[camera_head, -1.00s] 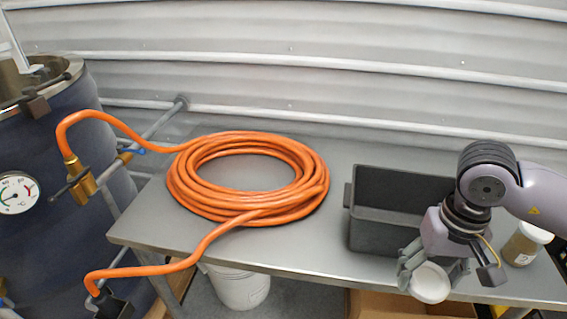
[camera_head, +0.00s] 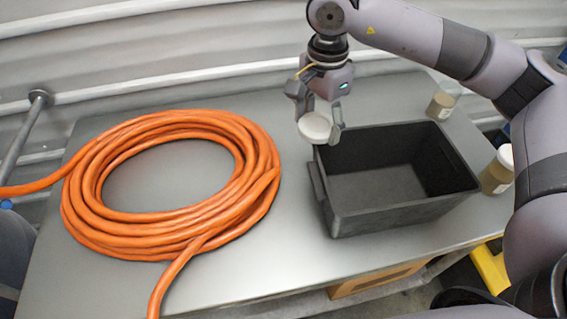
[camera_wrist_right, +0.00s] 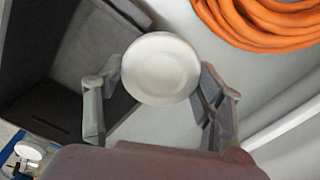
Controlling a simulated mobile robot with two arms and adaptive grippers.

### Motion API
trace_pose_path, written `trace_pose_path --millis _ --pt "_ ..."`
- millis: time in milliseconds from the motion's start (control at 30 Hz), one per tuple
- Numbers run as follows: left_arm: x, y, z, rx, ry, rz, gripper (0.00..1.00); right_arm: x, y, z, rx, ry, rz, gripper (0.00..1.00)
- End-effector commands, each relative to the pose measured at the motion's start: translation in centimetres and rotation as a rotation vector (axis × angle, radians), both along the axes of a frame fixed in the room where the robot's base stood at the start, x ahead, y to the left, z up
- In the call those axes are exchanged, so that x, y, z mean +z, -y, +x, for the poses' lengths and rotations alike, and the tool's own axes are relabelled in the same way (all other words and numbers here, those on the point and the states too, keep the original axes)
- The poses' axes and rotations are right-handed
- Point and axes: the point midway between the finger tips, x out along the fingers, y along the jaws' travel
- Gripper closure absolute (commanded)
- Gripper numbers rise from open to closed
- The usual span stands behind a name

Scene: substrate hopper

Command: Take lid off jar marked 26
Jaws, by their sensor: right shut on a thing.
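My right gripper (camera_head: 319,120) is shut on a round white lid (camera_head: 314,128) and holds it near the bin's back left corner. The lid also shows between the fingers in the right wrist view (camera_wrist_right: 160,68); no jar shows attached under it. A jar with brown contents (camera_head: 440,104) stands behind the bin on the right; its upper part looks pale and clear, without a plain white lid. Another brown-filled jar (camera_head: 496,178) with a white lid stands right of the bin, partly behind my arm. The number 26 is not readable on either. My left gripper is out of view.
A dark grey open bin (camera_head: 345,222) stands on the grey metal table (camera_head: 255,262) and looks empty. A coiled orange hose (camera_head: 258,190) covers the table's left part. A narrow strip of table is free between hose and bin. A corrugated wall runs behind.

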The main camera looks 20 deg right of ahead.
Motion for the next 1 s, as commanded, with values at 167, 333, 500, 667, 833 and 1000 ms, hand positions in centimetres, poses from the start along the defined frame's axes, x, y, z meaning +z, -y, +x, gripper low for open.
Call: trace_pose_path --millis 167,333,500,667,833,1000 --pt "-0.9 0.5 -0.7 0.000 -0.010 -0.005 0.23 0.2 0.1 1.8 -0.355 0.011 0.004 0.70" --pt "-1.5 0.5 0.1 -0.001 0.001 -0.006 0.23 0.5 0.2 3.3 -0.698 0.018 0.011 0.70" --pt "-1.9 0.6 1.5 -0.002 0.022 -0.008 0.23 0.8 0.4 4.6 -1.041 0.023 0.017 0.70" --pt "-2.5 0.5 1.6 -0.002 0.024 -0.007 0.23 1.2 0.5 5.9 -1.363 0.026 0.024 0.70" --pt "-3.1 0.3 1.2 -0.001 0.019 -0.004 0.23 1.5 0.6 7.0 -1.705 0.025 0.030 0.70" --pt "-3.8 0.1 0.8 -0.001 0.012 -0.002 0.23 1.8 0.8 8.1 -2.046 0.024 0.032 0.70"
